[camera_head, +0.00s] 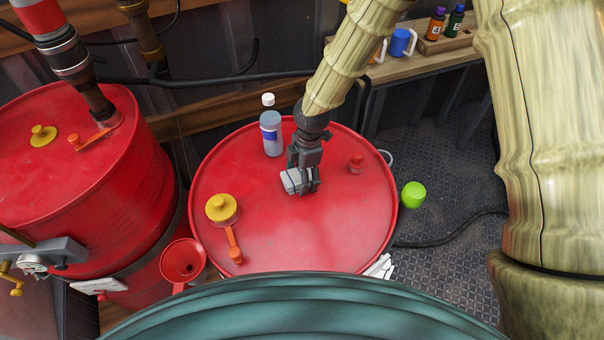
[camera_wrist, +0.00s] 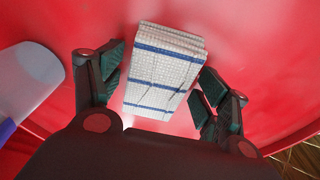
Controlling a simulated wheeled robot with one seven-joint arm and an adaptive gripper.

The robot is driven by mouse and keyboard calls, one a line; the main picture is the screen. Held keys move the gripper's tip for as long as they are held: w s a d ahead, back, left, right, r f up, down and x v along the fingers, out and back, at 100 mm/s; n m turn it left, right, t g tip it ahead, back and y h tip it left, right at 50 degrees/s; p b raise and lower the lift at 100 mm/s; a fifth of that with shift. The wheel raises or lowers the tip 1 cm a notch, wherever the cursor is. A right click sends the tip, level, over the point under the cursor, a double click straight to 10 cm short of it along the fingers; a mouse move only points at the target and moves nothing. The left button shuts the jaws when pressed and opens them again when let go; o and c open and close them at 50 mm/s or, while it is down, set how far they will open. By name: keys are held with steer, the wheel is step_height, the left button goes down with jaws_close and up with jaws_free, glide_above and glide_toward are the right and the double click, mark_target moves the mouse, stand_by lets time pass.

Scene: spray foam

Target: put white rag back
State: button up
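The white rag (camera_wrist: 165,72) is a folded cloth with blue stripes. It lies on top of the red drum (camera_head: 290,240). In the head view the rag (camera_head: 291,181) shows beside and partly behind my fingers. My gripper (camera_head: 303,184) is over the drum top, pointing down at the rag. In the wrist view my gripper (camera_wrist: 160,88) is open, with one finger on each side of the rag. A gap shows between the rag and the left finger; the right finger is close to the rag's edge, and I cannot tell whether it touches.
A bottle with a white cap (camera_head: 271,130) stands just left of my gripper. A shelf (camera_head: 425,62) with a blue mug (camera_head: 401,42) is behind. A green object (camera_head: 413,194) is right of the drum.

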steer(key=shift+r, duration=0.1)
step_height(320, 180, up, 12)
steer(key=d+b, duration=0.1)
steer(key=b, duration=0.2)
steer(key=shift+w+d, duration=0.15)
steer(key=shift+w, duration=0.15)
stand_by(0.4)
steer(key=shift+r, duration=0.15)
